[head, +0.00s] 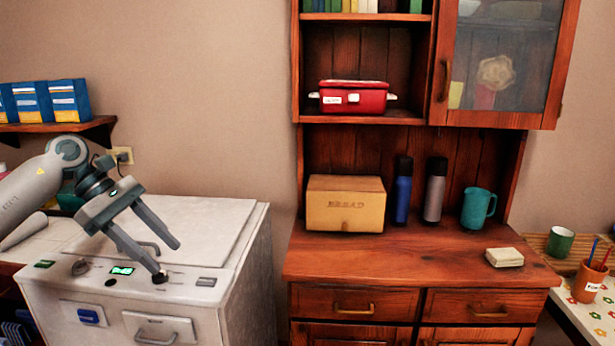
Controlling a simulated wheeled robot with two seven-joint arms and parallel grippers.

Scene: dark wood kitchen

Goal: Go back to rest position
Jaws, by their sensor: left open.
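My left gripper (167,259) comes in from the left above the front of the white appliance (205,225). Its two fingers are spread and nothing is between them. One fingertip overlaps a black knob on the control strip in the picture; I cannot tell whether it touches. My right gripper is not in view.
The wooden hutch (420,258) holds a bread box (345,205), a blue bottle (403,190), a grey bottle (435,190), a teal pitcher (476,208) and a red pot (353,98). A wall shelf (60,130) is behind my left arm. The hutch counter's front is mostly clear.

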